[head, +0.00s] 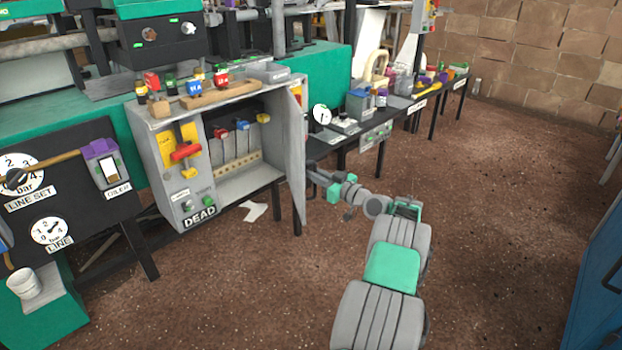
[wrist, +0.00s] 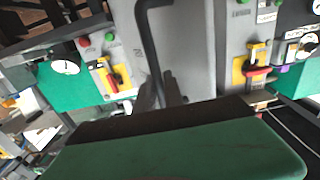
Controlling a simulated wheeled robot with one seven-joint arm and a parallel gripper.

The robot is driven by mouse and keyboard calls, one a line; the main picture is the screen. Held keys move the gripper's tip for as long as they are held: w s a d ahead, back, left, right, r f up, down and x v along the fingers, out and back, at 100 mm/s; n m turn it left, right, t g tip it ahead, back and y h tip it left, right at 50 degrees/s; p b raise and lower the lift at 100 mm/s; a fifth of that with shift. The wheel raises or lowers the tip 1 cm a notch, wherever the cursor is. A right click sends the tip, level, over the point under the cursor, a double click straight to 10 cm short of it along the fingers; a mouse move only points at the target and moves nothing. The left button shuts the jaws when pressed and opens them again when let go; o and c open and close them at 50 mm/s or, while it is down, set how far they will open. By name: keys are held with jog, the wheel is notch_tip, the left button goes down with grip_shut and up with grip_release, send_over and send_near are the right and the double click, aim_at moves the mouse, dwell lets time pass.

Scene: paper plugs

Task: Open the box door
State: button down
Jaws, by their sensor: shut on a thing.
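The grey box (head: 185,215) labelled DEAD stands on a dark stand at the left of the head view. Its door (head: 297,165) is swung wide open on the right side, seen nearly edge-on, and the inside shows. In the wrist view the outer face of the door (wrist: 193,50) has a dark bar handle (wrist: 146,40). My gripper (head: 312,172) is at the outer face of the door. In the wrist view my gripper (wrist: 163,95) is shut on the lower part of the handle. The handle is not clear in the head view.
Inside the box are coloured plugs (head: 242,125) above a row of sockets. A bench with gauges (head: 322,114) runs behind the door. The brown floor (head: 480,220) to the right is clear.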

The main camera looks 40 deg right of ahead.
jog(key=shift+s+d+n+y, duration=0.25)
jog(key=shift+d+y, duration=0.25)
jog(key=shift+d, duration=0.25)
jog(key=c, duration=1.5)
grip_release()
jog(key=shift+w, duration=0.1)
jog(key=shift+o, duration=0.2)
jog(key=s+d+p, duration=0.1)
jog(key=s+p, duration=0.1)
jog(key=s, duration=0.5)
jog(key=shift+s+d+p, duration=0.15)
jog(key=shift+s+p, duration=0.2)
jog(key=shift+s, duration=0.05)
